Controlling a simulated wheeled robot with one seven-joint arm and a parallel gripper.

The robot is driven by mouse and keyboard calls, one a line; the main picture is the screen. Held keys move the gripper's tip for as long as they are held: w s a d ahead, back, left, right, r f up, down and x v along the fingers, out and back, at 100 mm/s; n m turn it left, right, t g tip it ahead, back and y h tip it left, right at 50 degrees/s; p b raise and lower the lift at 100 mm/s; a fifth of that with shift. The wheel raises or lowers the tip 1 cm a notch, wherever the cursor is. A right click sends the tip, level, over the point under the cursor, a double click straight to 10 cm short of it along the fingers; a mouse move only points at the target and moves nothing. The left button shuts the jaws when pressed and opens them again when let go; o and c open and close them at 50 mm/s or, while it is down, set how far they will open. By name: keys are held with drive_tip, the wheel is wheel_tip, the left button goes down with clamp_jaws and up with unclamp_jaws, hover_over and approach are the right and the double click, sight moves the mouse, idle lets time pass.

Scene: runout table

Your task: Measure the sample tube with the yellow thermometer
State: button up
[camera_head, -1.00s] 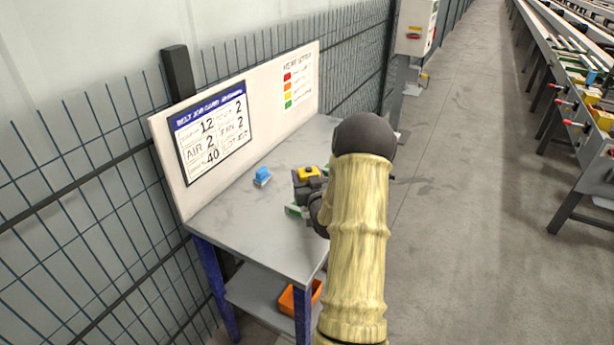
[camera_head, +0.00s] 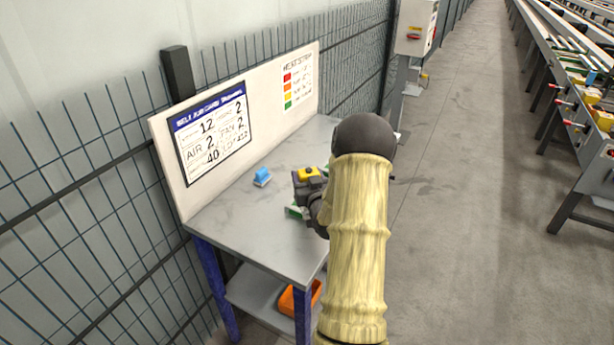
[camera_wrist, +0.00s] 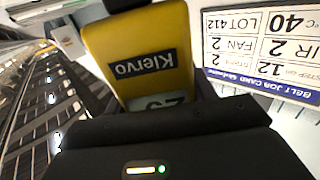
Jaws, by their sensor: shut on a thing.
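The yellow thermometer (camera_wrist: 138,50) fills the top middle of the wrist view, with a dark name label and part of a pale display whose digits are cut off. My gripper (camera_head: 305,192) is shut on it, over the right part of the grey table. A small yellow patch of the thermometer (camera_head: 307,173) shows above the dark jaws in the head view. I cannot make out the sample tube for certain. A small blue item (camera_head: 262,177) stands apart on the table, left of my gripper. A green and white piece (camera_head: 296,212) shows just below the jaws, partly hidden.
The grey table (camera_head: 235,222) has free room left of my gripper. A white board (camera_head: 268,105) with a job card and a colour chart stands along its back edge. An orange bin (camera_head: 290,301) sits on the lower shelf. A conveyor stands far right.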

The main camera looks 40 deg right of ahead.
drive_tip(key=shift+r+p, duration=1.45)
drive_tip(key=shift+r, duration=2)
wheel_tip(320, 180, up, 10)
drive_tip(key=p, duration=1)
